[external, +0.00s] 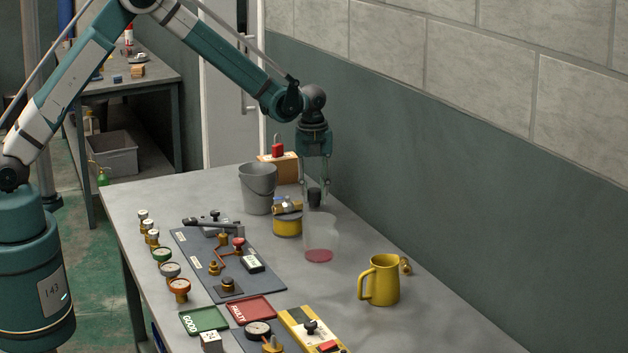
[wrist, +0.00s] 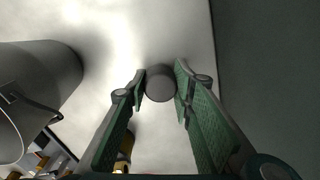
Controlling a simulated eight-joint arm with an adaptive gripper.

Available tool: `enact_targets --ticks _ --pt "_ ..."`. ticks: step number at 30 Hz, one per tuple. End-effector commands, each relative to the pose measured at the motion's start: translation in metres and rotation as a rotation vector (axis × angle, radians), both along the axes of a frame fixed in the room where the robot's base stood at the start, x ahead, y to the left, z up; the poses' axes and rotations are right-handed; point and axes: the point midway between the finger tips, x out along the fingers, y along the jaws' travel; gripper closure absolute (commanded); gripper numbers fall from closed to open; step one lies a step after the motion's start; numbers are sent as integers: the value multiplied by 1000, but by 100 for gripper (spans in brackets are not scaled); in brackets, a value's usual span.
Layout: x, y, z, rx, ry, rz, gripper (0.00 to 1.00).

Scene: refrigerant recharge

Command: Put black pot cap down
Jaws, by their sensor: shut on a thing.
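My gripper (external: 314,190) is shut on the black pot cap (external: 314,198) and holds it upright above the table's far right part. In the wrist view the cap (wrist: 160,84) is a dark grey round piece between the tips of my gripper (wrist: 159,80), with bare table around it. A clear pot (external: 321,238) with pink liquid at its bottom stands in front of and below the cap in the external view. I cannot make out the pot in the wrist view. The cap's exact height above the table is hard to tell.
A grey bucket (external: 257,189) stands left of my gripper, also in the wrist view (wrist: 40,85). A yellow tin (external: 287,225) with brass parts on top is near the pot. A box with a red padlock (external: 278,151) is behind. A yellow jug (external: 381,281) is front right.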

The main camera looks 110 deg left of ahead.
Motion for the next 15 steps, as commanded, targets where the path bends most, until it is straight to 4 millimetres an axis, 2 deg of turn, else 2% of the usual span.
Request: enact_targets --ticks 3,15 --pt "0 0 -6 0 0 0 87" --pt "0 0 -9 0 0 0 87"
